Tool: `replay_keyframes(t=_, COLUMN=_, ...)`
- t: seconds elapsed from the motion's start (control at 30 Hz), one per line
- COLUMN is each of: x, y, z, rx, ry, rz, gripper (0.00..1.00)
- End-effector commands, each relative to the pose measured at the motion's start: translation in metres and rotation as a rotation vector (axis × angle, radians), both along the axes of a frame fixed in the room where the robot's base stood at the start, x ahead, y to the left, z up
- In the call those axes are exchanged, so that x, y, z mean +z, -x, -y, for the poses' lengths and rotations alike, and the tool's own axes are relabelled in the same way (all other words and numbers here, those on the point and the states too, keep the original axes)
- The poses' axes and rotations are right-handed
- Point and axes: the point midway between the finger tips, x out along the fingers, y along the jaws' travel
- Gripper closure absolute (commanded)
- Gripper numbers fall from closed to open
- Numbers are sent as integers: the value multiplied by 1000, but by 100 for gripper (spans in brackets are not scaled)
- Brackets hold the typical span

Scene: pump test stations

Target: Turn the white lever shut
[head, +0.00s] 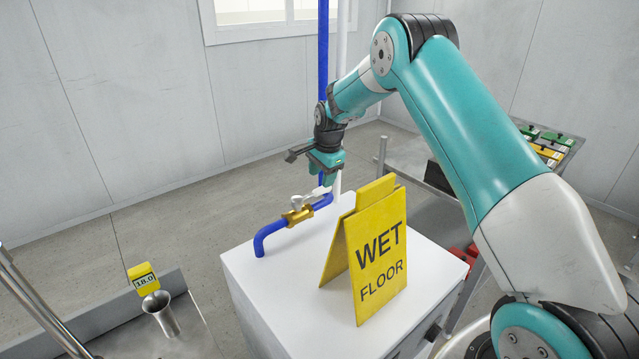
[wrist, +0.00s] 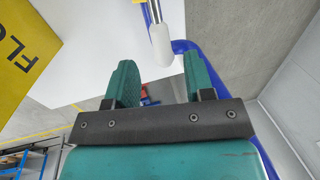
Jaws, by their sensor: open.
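The white lever (head: 320,191) sits on a brass valve (head: 297,216) in a blue pipe (head: 266,238) above a white cabinet top. It looks roughly in line with the pipe there. My gripper (head: 326,179) is open, pointing down just above the lever's free end. In the wrist view the white lever (wrist: 160,46) shows beyond the fingertips, sideways between the two teal fingers of my gripper (wrist: 160,65). The fingers look empty, and I see no contact with the lever.
A yellow wet floor sign (head: 376,252) stands on the white cabinet (head: 257,285), just right of the valve. A vertical blue pipe (head: 323,50) rises behind my gripper.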

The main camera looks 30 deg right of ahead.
Motion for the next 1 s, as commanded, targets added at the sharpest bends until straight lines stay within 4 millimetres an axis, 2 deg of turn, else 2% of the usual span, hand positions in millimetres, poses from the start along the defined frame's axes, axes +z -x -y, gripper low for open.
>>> replay_keyframes(t=0.1, x=-21, y=-4, z=-1, rx=1, ry=0, rz=-3, gripper=52)
replay_keyframes(t=0.3, x=-44, y=-9, z=-2, rx=1, ry=0, rz=1, gripper=52)
replay_keyframes(t=0.67, x=-51, y=-10, z=-2, rx=2, ry=0, rz=2, gripper=52)
replay_keyframes(t=0.77, x=-51, y=-10, z=-2, rx=2, ry=0, rz=2, gripper=70)
replay_keyframes(t=0.9, x=-50, y=-10, z=-2, rx=2, ry=0, rz=2, gripper=100)
replay_keyframes(t=1.0, x=-50, y=-10, z=-2, rx=1, ry=0, rz=1, gripper=100)
